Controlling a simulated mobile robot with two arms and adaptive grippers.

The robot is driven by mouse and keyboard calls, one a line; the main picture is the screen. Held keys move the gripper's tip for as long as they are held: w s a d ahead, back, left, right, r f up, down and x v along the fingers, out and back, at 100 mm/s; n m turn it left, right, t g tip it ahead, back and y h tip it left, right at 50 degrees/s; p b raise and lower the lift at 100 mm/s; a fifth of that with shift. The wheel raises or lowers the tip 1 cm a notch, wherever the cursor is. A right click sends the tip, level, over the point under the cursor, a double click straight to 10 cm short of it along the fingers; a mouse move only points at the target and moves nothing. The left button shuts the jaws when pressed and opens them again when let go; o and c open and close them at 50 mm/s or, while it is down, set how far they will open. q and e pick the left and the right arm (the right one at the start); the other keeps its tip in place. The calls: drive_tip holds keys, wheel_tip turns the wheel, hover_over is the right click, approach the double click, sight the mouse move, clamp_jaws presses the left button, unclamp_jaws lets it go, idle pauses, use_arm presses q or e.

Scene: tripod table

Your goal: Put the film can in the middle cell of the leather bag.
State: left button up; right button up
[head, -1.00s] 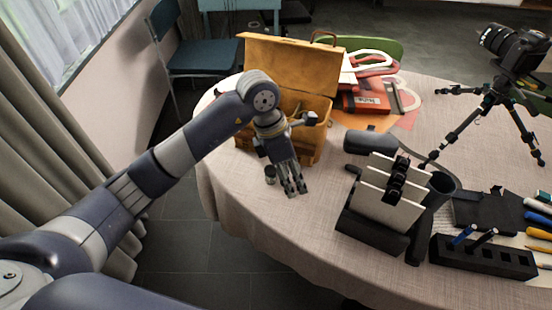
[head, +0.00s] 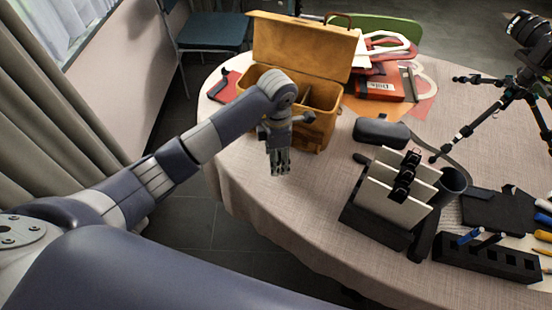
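The leather bag (head: 318,132) is tan and stands on the table with its lid (head: 300,45) raised at the back. Its top is open and a divider (head: 307,95) shows inside. My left forearm and wrist cover part of its front and left cells. My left gripper (head: 280,170) points down just in front of the bag, low over the table. The film can is not visible now; a small dark can stood at this spot in the earlier view, so the fingers may hide it. I cannot tell whether they are shut on it. My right gripper is out of view.
A black case (head: 381,132) and a black holder with pale cards (head: 395,195) stand right of the bag. A camera on a tripod (head: 500,108) is at the far right, a pen block (head: 485,258) at front right. Table left of the card holder is clear.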

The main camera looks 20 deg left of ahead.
use_arm(q)
drive_tip(key=shift+f, duration=0.8)
drive_tip(key=shift+a, duration=0.1)
drive_tip(key=shift+c, duration=0.7)
drive_tip(key=c, duration=0.9)
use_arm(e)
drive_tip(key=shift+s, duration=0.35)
use_arm(q)
drive_tip(key=shift+r, duration=0.1)
drive_tip(key=shift+c, duration=0.3)
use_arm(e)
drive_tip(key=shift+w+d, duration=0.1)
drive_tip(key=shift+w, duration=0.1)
